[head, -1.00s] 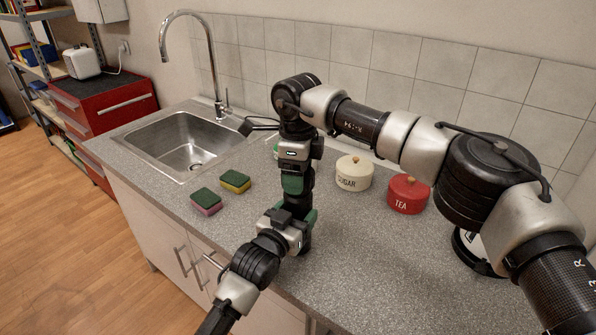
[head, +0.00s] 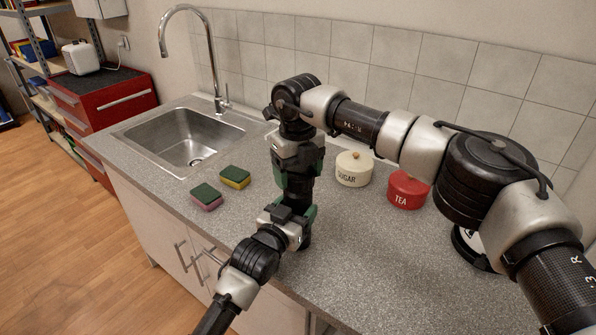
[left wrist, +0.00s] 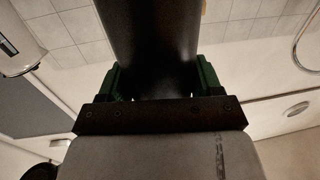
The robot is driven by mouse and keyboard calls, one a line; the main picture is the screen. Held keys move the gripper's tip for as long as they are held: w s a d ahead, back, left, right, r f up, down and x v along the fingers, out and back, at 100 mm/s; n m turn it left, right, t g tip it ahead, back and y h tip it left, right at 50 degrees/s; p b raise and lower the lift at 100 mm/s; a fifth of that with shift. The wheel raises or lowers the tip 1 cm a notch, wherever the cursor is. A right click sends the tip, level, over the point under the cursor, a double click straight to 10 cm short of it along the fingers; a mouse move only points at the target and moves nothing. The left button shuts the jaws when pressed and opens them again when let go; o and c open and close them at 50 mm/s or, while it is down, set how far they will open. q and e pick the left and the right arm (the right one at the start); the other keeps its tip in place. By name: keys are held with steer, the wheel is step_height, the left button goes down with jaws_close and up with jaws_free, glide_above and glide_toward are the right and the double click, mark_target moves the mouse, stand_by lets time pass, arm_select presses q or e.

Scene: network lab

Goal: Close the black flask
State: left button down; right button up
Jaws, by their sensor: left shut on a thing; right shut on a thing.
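The black flask (head: 297,204) stands upright on the grey counter, mostly hidden by my grippers. My left gripper (head: 298,217), the lower one, is shut around its body. In the left wrist view the dark flask body (left wrist: 150,42) stands between the green fingers of my left gripper (left wrist: 160,80). My right gripper (head: 296,184) points straight down from above and is shut at the flask's top. The lid is hidden between its fingers, so I cannot tell how it is seated.
A cream sugar tin (head: 354,169) and a red tea tin (head: 407,191) stand to the right. Two sponges (head: 206,197) (head: 235,177) lie to the left, before the sink (head: 186,141) and its tall tap (head: 211,60). The front right counter is clear.

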steer(key=m, duration=0.8)
steer(key=shift+m, duration=0.3)
steer(key=m, duration=2.1)
steer(key=shift+w, duration=0.1)
steer(key=o, duration=0.9)
